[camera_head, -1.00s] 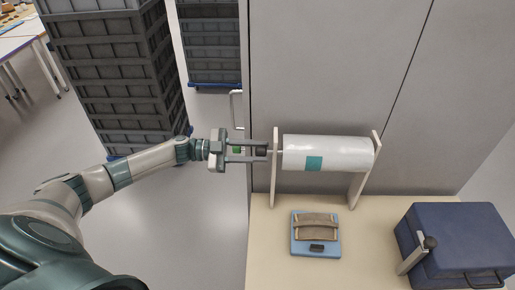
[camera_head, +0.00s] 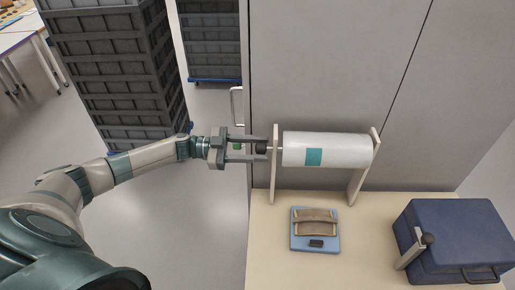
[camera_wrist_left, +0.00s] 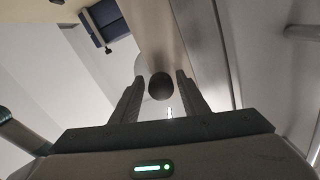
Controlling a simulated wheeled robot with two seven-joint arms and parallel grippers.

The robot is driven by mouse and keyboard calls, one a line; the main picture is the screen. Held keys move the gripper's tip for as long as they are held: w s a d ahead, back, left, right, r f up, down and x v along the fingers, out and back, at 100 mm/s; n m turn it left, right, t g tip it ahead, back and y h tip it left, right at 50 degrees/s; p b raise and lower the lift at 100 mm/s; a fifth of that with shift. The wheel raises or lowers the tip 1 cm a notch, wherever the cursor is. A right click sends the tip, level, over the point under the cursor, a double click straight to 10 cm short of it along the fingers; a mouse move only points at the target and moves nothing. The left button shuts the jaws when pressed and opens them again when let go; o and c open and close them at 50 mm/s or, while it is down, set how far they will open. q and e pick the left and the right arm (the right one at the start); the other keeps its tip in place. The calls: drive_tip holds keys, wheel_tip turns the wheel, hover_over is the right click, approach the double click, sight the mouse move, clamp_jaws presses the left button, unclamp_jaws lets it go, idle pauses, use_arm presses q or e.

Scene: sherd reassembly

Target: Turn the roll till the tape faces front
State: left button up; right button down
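The white roll (camera_head: 345,150) lies level between two upright posts of a stand. A teal tape patch (camera_head: 313,157) shows low on its front side, left of the middle. A dark round knob (camera_head: 261,147) sits at the roll's left end, outside the left post. My left gripper (camera_head: 262,150) comes in from the left with its two fingers apart around the knob. In the left wrist view the knob (camera_wrist_left: 161,86) shows between the open fingers (camera_wrist_left: 160,78), with a narrow gap at each side. My right gripper is in neither view.
A pale table (camera_head: 275,270) carries the stand (camera_head: 358,185), a blue pad with a brown curved piece (camera_head: 316,220), and a dark blue case (camera_head: 460,240) at the right. Grey cabinet doors (camera_head: 330,60) stand close behind. Stacked grey crates (camera_head: 110,70) stand at the back left.

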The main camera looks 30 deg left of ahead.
use_arm(q)
drive_tip(key=shift+a, duration=0.15)
drive_tip(key=b+v, duration=0.7)
drive_tip(key=v, duration=1)
drive_tip(key=shift+b, duration=0.3)
